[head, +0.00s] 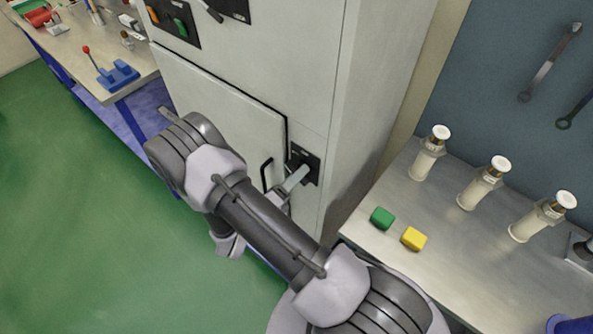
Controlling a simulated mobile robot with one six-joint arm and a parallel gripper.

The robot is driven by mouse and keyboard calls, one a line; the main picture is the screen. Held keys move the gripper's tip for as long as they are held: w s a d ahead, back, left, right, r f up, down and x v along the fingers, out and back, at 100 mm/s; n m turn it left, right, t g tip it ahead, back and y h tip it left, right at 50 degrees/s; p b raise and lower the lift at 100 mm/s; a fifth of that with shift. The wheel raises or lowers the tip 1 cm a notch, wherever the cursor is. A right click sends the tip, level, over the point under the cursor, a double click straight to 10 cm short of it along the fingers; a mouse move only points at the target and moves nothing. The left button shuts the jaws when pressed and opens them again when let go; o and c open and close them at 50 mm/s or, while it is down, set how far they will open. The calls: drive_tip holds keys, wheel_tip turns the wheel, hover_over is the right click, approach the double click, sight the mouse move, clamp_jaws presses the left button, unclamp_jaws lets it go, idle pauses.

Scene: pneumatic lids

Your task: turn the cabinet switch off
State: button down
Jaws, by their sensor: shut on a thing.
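The pale grey cabinet (265,55) stands in the middle of the head view. A small black switch plate (313,160) sits on its front, near the right edge, beside a dark door handle (266,174). My gripper (295,180) is at this plate and shut on the cabinet switch. The switch knob is mostly hidden by the fingers, so I cannot tell its angle. My arm crosses in front of the lower cabinet door.
A workbench at upper left carries a blue fixture with a red-knobbed lever (118,75). Green floor (70,200) at left is clear.

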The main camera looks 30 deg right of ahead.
drive_tip(key=n+p, duration=0.1)
drive_tip(key=n, duration=0.4)
drive_tip(key=shift+r+p, duration=0.1)
drive_tip(key=shift+p, duration=0.3)
drive_tip(key=shift+n, duration=0.4)
drive_tip(key=c, duration=1.3)
unclamp_jaws()
drive_tip(key=v, duration=1.7)
drive_tip(key=shift+s+a+p, duration=0.1)
drive_tip(key=shift+a+p, duration=0.05)
drive_tip(key=shift+p, duration=0.25)
drive_tip(key=shift+r, duration=0.15)
